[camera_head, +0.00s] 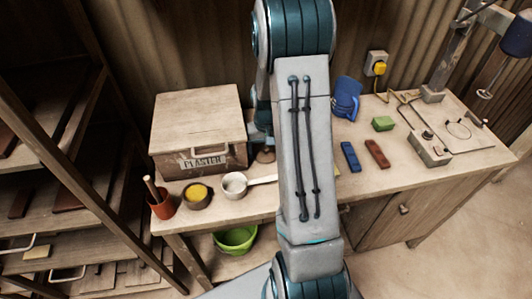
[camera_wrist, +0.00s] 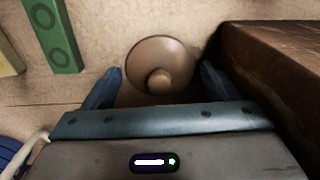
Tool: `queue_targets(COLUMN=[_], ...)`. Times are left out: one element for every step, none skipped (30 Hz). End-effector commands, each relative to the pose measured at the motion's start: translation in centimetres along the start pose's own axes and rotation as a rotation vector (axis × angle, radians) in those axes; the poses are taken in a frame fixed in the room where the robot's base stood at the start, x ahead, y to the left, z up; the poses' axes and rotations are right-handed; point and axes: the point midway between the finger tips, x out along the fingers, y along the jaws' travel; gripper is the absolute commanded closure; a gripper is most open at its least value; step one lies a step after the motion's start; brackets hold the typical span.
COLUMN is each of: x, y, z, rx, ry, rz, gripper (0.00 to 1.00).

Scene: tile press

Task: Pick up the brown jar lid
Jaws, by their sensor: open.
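The brown jar lid (camera_wrist: 160,62) is a round disc with a small knob, lying flat on the tabletop in the wrist view. In the head view a small part of the lid (camera_head: 265,156) shows beside my arm, close to the plaster box. My gripper (camera_wrist: 160,87) is open, its two blue fingers apart to the left and right of the lid's near side. The knob lies between the fingers, and nothing is gripped. In the head view my arm hides most of the gripper.
The wooden plaster box (camera_head: 197,125) stands close on the lid's right in the wrist view (camera_wrist: 275,70). A green block with two round marks (camera_wrist: 52,35) lies to the left. A white ladle (camera_head: 240,184), yellow-filled bowl (camera_head: 197,195) and red pot (camera_head: 160,203) stand along the front.

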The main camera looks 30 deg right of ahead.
Motion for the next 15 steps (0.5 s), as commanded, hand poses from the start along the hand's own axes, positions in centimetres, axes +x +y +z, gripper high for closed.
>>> queue_targets(x=[0.0, -0.01, -0.01, -0.01, -0.01, -0.02, -0.02, -0.03, -0.03, -0.03, -0.04, -0.04, -0.04, -0.06, -0.11], y=[0.0, 0.0, 0.0, 0.0, 0.0, 0.0, 0.0, 0.0, 0.0, 0.0, 0.0, 0.0, 0.0, 0.0, 0.0], z=[0.0, 0.0, 0.0, 0.0, 0.0, 0.0, 0.0, -0.01, -0.01, 0.0, -0.01, -0.01, -0.01, -0.01, -0.02], rx=[0.0, 0.0, 0.0, 0.0, 0.0, 0.0, 0.0, 0.0, 0.0, 0.0, 0.0, 0.0, 0.0, 0.0, 0.0], ry=[0.0, 0.0, 0.0, 0.0, 0.0, 0.0, 0.0, 0.0, 0.0, 0.0, 0.0, 0.0, 0.0, 0.0, 0.0], rz=[0.0, 0.0, 0.0, 0.0, 0.0, 0.0, 0.0, 0.0, 0.0, 0.0, 0.0, 0.0, 0.0, 0.0, 0.0], gripper=[0.2, 0.23, 0.34, 0.42, 0.51, 0.54, 0.55, 0.55, 0.55, 0.55, 0.55, 0.55, 0.55, 0.55, 0.55])
